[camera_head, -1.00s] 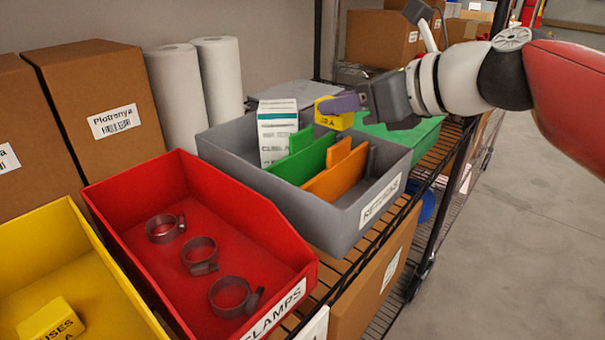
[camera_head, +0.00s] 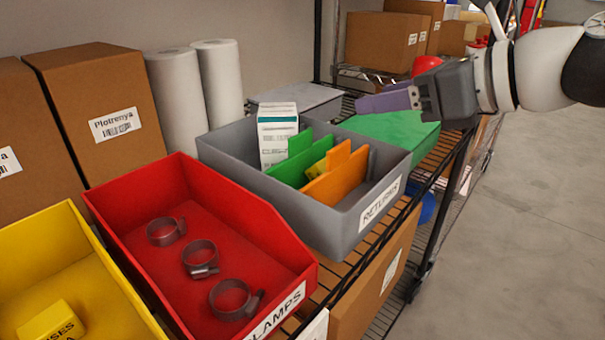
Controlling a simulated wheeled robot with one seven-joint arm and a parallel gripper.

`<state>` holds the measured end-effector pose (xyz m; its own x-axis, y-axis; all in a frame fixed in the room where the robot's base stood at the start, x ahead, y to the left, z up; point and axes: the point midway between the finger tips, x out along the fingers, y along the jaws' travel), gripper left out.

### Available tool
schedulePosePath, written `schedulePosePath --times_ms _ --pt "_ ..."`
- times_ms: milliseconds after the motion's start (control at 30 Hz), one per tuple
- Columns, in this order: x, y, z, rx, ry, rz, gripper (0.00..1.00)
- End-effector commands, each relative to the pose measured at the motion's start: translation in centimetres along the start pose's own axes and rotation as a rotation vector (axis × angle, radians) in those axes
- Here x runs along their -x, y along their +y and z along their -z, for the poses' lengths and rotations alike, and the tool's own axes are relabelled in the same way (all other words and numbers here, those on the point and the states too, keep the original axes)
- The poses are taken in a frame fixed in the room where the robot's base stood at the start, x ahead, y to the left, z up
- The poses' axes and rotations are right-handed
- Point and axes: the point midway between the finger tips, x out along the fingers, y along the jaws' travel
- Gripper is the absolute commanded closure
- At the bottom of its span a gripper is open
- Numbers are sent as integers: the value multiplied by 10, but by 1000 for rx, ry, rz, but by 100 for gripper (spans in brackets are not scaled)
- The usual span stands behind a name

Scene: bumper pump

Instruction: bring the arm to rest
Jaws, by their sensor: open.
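My gripper (camera_head: 385,100) is at the upper right, with purple fingers pointing left, open and empty. It is in the air above the green box and to the right of the grey bin labelled RETURNS (camera_head: 232,150). The grey bin holds a white carton (camera_head: 277,135), green dividers (camera_head: 290,168) and orange dividers (camera_head: 335,178). A small yellow box (camera_head: 317,170) sits between the green and orange dividers, mostly hidden by them.
A red bin (camera_head: 255,235) holds clamps (camera_head: 200,257). A yellow bin (camera_head: 85,265) holds a yellow box (camera_head: 50,322). A green box (camera_head: 398,132) lies beyond the grey bin. Cardboard boxes (camera_head: 100,100) and white rolls (camera_head: 175,100) stand behind. Open floor (camera_head: 530,220) is at right.

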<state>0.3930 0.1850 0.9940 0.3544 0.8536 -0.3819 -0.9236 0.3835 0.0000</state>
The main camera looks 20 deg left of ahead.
Motion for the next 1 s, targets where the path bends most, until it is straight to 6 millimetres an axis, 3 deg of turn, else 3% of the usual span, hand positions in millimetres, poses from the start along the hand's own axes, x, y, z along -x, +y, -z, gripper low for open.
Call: schedulePosePath --times_ms 433,567,667,767,1000 --pt "9 0 0 1 1 -1 46" --pt "11 -1 11 61 23 16 46" --pt "17 -2 38 228 88 51 46" --pt "26 -2 81 495 205 81 46" --pt "49 9 197 1217 595 -22 46"
